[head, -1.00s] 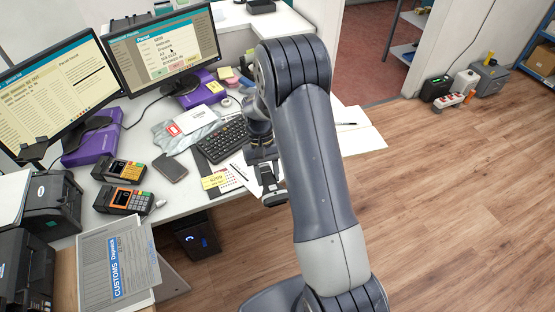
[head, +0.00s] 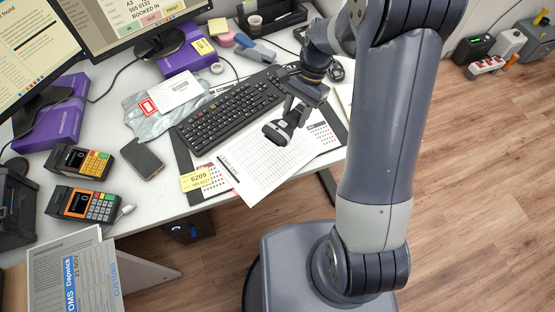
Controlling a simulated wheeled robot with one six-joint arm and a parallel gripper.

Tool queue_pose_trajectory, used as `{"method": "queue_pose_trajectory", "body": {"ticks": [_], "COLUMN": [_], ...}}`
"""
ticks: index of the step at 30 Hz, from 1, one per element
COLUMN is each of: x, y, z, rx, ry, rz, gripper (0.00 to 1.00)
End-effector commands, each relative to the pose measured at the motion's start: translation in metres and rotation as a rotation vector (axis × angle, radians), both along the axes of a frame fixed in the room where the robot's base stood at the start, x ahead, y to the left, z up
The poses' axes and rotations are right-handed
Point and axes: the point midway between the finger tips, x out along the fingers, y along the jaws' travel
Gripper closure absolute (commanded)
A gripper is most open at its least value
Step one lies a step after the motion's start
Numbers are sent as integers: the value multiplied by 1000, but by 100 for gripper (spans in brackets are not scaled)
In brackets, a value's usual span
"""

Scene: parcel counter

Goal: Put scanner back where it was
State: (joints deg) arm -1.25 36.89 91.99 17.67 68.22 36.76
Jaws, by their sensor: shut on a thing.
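My gripper (head: 303,100) is shut on a dark grey scanner (head: 278,132), just in front of the keyboard's right end. The scanner's dark, blunt head points down and left over the white printed sheet (head: 262,165). It appears to be held above the sheet, but the exact gap cannot be told. The fingertips and the grasped part are small and partly hidden by the gripper itself. No stand or cradle for the scanner can be made out with certainty.
The black keyboard (head: 232,108) lies behind the sheet. A yellow label (head: 196,179) lies left of it. A phone (head: 142,159) and two keypad terminals, yellow (head: 84,161) and orange (head: 84,204), sit farther left. A blue-grey handheld item (head: 257,51) lies behind the keyboard.

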Motion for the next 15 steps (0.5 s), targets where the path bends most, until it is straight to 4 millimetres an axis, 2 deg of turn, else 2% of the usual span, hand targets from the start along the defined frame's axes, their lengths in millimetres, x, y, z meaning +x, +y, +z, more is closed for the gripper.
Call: {"method": "queue_pose_trajectory", "body": {"ticks": [1,6,11,15], "x": [-6,-20,-27,-29], "y": [7,26,34,36], "z": [-14,-19,-20,-34], "rx": [1,1,0,-1], "ry": [-4,-3,-3,3], "rz": [-84,-343,-476,-513], "gripper": [90,90,90,90]}}
